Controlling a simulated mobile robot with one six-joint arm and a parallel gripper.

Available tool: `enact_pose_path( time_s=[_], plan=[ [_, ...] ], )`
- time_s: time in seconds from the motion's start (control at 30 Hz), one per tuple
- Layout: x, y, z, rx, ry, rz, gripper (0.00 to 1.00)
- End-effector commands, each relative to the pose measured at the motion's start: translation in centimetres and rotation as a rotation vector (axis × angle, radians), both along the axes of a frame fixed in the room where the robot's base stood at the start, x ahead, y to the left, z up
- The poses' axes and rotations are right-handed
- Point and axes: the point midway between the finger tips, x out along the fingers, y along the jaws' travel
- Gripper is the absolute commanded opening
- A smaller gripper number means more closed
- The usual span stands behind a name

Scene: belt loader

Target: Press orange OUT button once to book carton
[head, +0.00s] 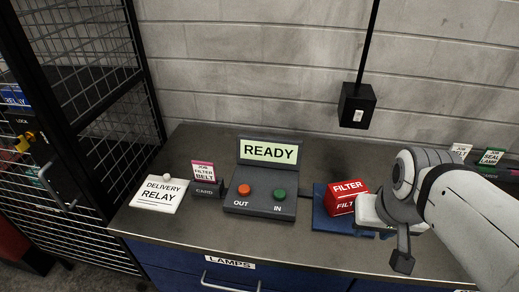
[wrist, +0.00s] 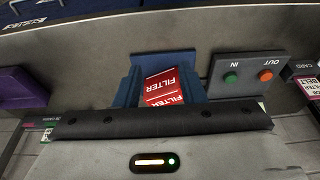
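The console (head: 262,205) stands on the bench with its sign (head: 268,151) reading READY. The orange OUT button (head: 244,190) is on its left and the green IN button (head: 279,194) on its right. In the wrist view, the orange button (wrist: 265,75) is at the right. The red FILTER carton (head: 345,195) sits over a blue mat (head: 326,222). My gripper (wrist: 165,88) is beside the carton, well right of the console in the head view. In the wrist view, dark blue parts flank the carton (wrist: 165,83); whether fingers grip it is unclear. Nothing touches the button.
A black wall box (head: 357,105) hangs behind. A mesh cage (head: 75,120) stands at left. More job cards (head: 490,157) stand at the far right.

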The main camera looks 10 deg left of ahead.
Motion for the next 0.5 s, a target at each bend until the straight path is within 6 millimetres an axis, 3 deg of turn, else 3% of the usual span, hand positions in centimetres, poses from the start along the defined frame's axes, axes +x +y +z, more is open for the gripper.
enact_pose_path(
  time_s=[0.4, 0.5],
  plan=[
    [0.00, 0.00, 0.00, 0.000, 0.000, 0.000, 0.02],
    [0.00, 0.00, 0.00, 0.000, 0.000, 0.000, 0.00]
  ],
)
